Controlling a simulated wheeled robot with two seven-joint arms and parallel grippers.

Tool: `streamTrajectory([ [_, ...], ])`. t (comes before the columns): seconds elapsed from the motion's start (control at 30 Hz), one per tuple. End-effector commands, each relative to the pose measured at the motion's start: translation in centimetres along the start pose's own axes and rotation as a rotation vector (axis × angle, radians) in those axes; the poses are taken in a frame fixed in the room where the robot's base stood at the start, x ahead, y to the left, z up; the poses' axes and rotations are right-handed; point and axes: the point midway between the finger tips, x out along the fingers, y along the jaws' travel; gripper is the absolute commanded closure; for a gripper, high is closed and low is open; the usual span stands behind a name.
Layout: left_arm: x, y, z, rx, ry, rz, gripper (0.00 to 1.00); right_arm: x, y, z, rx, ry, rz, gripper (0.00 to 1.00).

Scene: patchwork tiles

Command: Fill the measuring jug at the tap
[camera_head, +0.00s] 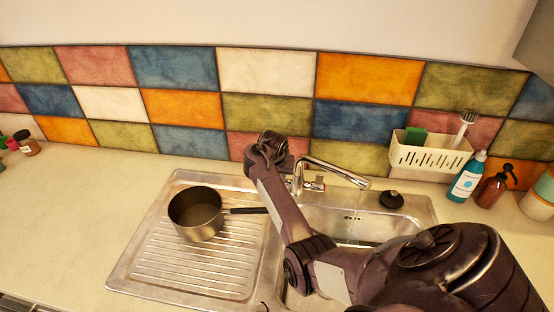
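The chrome tap (330,169) stands behind the sink basin (358,228), its spout pointing right over the basin. Its base and small lever with red marks (318,185) are just right of my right arm. My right arm comes in from the lower right and crosses the sink. Its far end (267,148) is near the tiled wall, left of the tap; I cannot make out fingers there or what they hold. I see no measuring jug in this view. My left gripper is not in view. No water is seen running.
A dark saucepan (196,215) stands on the ribbed drainer (190,265), handle toward the basin. A black plug (391,200) lies behind the basin. A white caddy (428,158), blue-labelled bottle (466,180) and brown bottle (491,188) are at right. The left counter is mostly clear.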

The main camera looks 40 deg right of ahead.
Motion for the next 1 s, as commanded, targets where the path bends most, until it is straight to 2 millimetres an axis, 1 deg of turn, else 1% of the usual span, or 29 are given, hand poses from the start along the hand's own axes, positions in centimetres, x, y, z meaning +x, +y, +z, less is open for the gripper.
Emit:
streamTrajectory([
  [0.03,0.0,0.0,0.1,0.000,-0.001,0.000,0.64,0.0,0.0,0.0,0.000,0.000,0.000,0.79],
  [0.1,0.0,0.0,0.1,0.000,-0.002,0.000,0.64,0.0,0.0,0.0,0.000,0.000,0.000,0.89],
  [0.2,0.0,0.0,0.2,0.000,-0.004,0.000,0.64,0.0,0.0,0.0,0.000,0.000,0.000,0.99],
  [0.37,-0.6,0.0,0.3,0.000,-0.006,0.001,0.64,-0.2,0.0,-0.3,-0.001,-0.023,0.000,0.99],
  [0.5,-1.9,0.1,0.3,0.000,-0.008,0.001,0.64,-0.4,0.0,-1.0,0.000,-0.101,0.001,0.99],
  [0.57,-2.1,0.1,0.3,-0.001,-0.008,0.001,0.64,-0.2,0.0,-1.2,-0.001,-0.141,0.001,0.99],
  [0.67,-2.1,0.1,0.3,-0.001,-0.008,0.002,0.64,0.1,0.0,-1.5,-0.002,-0.203,0.000,0.99],
  [0.8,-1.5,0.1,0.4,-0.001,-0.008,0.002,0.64,0.4,0.0,-1.9,-0.001,-0.270,0.000,0.99],
  [1.0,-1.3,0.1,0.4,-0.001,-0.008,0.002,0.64,0.4,0.0,-2.0,-0.001,-0.311,0.000,0.99],
])
